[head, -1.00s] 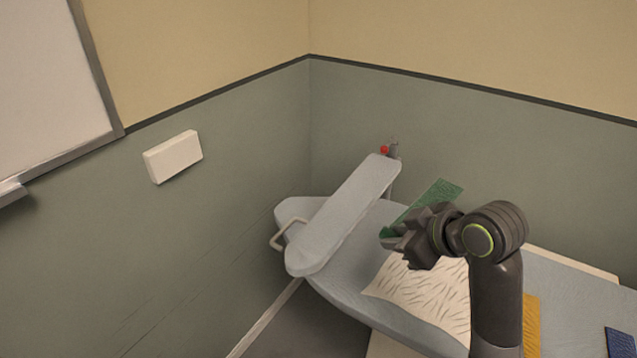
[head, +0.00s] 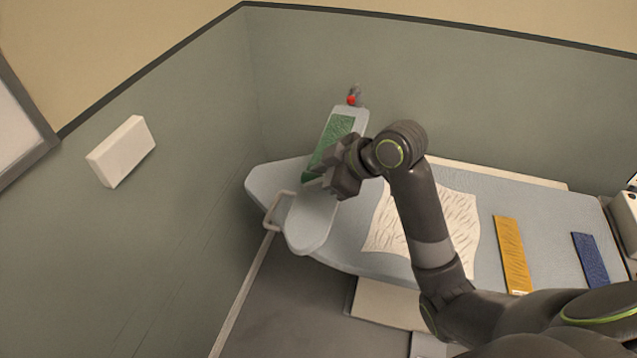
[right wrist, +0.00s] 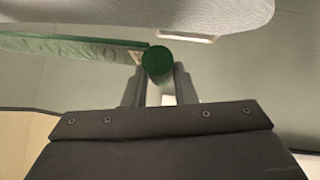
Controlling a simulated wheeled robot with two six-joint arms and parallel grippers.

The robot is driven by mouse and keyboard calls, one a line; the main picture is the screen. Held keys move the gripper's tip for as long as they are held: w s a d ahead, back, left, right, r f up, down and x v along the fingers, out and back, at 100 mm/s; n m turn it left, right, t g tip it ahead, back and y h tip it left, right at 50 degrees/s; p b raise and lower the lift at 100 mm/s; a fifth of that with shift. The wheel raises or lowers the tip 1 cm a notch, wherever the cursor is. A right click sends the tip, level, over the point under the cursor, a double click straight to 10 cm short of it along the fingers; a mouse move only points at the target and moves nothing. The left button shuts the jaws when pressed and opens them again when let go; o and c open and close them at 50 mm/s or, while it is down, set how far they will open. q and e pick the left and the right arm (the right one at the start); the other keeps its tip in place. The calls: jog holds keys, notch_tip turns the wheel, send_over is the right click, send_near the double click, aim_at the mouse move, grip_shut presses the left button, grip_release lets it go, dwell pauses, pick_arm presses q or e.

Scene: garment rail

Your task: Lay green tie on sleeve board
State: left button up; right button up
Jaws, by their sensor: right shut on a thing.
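The green tie (head: 333,138) is a flat textured strip in line with the grey sleeve board (head: 309,228), overlapping its far half in the head view. My right gripper (head: 322,178) is shut on the near end of the tie, over the board's middle. In the right wrist view the tie (right wrist: 75,46) runs left from between the fingers (right wrist: 158,85), and a gap shows between it and the pale board (right wrist: 150,12) there, so it seems held just off the surface. My gripper hides part of the tie's near end. My left gripper is out of view.
The sleeve board stands on a larger ironing board (head: 560,215). A patterned white cloth (head: 385,228), a yellow strip (head: 512,255) and a blue strip (head: 590,260) lie on it. A red knob (head: 351,100) is behind the sleeve board. A wire handle (head: 273,210) sticks out left.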

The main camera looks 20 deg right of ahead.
notch_tip(320, 180, down, 4)
jog(key=shift+w+a+f+p, duration=0.1)
jog(key=shift+a+f+p, duration=0.1)
jog(key=shift+p, duration=0.15)
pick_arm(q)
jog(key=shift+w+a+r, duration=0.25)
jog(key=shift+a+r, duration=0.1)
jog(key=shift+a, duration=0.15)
pick_arm(e)
jog(key=shift+d, duration=0.1)
jog(key=shift+f+b, duration=0.3)
jog(key=shift+f, duration=0.25)
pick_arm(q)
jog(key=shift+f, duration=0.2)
pick_arm(e)
jog(key=o, duration=1)
jog(key=shift+r, duration=0.4)
jog(key=shift+d+r, duration=0.15)
jog(key=shift+r, duration=0.15)
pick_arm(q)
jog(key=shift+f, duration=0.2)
pick_arm(e)
jog(key=v, duration=1.1)
jog(key=shift+s+r, duration=0.2)
jog(key=shift+s, duration=0.05)
